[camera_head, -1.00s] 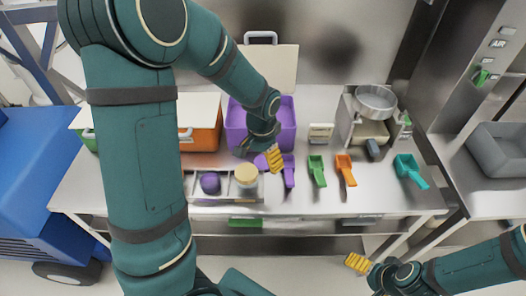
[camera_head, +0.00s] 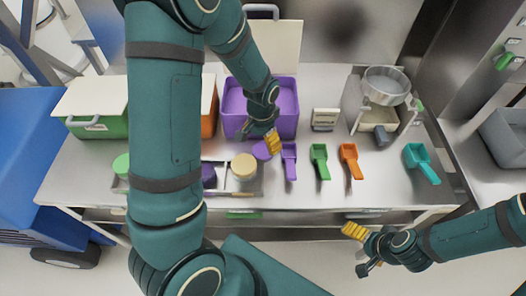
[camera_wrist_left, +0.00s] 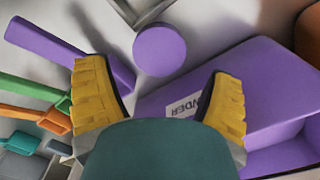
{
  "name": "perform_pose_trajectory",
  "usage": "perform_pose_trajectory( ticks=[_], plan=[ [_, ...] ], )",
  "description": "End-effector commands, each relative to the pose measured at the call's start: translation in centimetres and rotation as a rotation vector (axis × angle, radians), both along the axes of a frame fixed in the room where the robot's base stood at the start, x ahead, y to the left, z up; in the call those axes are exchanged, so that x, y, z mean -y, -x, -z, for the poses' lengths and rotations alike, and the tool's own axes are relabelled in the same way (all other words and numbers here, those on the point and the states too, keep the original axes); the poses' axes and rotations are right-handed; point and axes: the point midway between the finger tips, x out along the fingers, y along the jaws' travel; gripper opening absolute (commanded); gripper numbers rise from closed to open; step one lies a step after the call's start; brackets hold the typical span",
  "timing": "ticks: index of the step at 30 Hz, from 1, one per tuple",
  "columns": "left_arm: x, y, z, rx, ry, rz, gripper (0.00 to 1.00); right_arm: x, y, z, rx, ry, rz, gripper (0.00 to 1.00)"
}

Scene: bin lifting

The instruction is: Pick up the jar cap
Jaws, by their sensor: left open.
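The jar cap is a flat purple disc (camera_head: 261,151) on the table in front of the purple bin. It also shows as a full disc (camera_wrist_left: 160,50) in the left wrist view. My left gripper (camera_head: 259,139) is just above and behind the cap in the head view. In the left wrist view its yellow-padded fingers (camera_wrist_left: 159,84) are spread wide, with nothing between them and the cap beyond the gap. My right gripper (camera_head: 356,250) is open and empty in front of the table's front edge, far from the cap.
The purple bin (camera_head: 286,108) stands close behind the cap. A purple scoop (camera_head: 289,160) lies just right of it. A tray (camera_head: 258,186) with several jars, one tan-lidded (camera_head: 244,166), is at front left. Green (camera_head: 320,160) and orange (camera_head: 349,160) scoops lie further right.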

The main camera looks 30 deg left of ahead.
Motion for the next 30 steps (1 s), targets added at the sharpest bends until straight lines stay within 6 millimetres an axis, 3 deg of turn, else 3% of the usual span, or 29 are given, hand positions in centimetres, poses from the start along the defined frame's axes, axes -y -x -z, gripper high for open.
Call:
perform_pose_trajectory(
  ticks=[7,15,25,26,28,30],
  plan=[
    [0.0,0.0,1.8,-0.002,0.000,0.000,0.83,0.0,0.1,0.3,-0.002,-0.001,-0.002,1.00],
    [0.0,0.0,5.6,-0.002,0.000,0.000,0.83,-0.1,0.3,0.9,-0.007,-0.002,-0.006,1.00],
    [0.0,0.0,6.2,0.001,0.000,0.000,0.83,-0.1,0.4,0.9,-0.008,-0.002,-0.006,1.00],
    [0.0,0.0,6.2,0.001,0.000,0.000,0.79,-0.1,0.4,0.9,-0.008,-0.002,-0.006,1.00],
    [0.0,0.0,6.2,0.001,0.000,0.000,0.54,-0.1,0.4,0.9,-0.007,-0.002,-0.006,1.00],
    [0.0,0.0,6.2,0.001,0.000,0.000,0.49,-0.1,0.3,1.0,-0.007,-0.002,-0.006,1.00]
  ],
)
